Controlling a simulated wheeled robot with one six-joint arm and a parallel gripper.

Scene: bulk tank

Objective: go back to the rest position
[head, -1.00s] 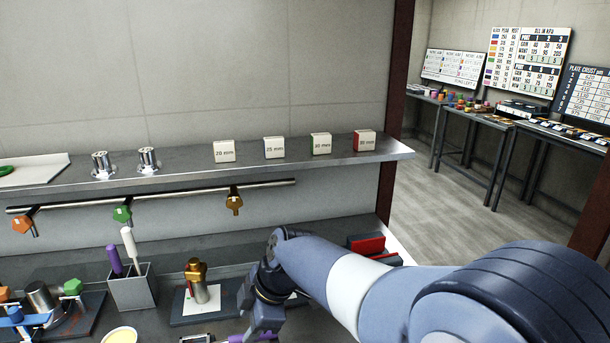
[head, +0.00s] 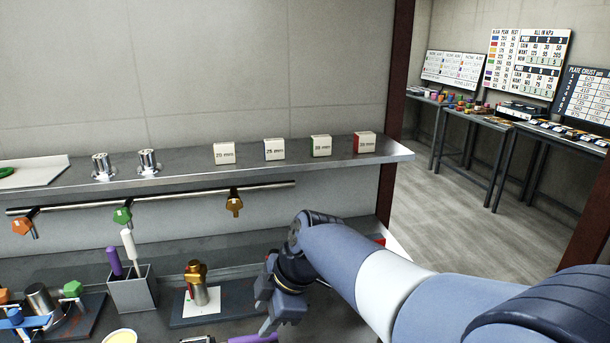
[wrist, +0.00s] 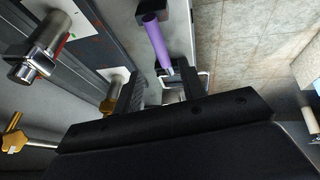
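My gripper (head: 270,322) hangs over the lower bench, to the right of the brass-topped cylinder on its plate. In the wrist view my gripper (wrist: 161,82) has its two dark fingers apart, with nothing held between them. A purple-handled tool (wrist: 156,42) lies beyond the fingertips. Its purple handle also shows at the bottom edge of the head view (head: 254,339). My arm crosses the lower right of the head view and hides part of the bench.
A steel shelf (head: 330,166) above carries several labelled blocks. A grey holder (head: 133,291) with purple and white handles and a brass-topped cylinder (head: 197,285) stand left of my gripper. Open floor (head: 450,205) lies right.

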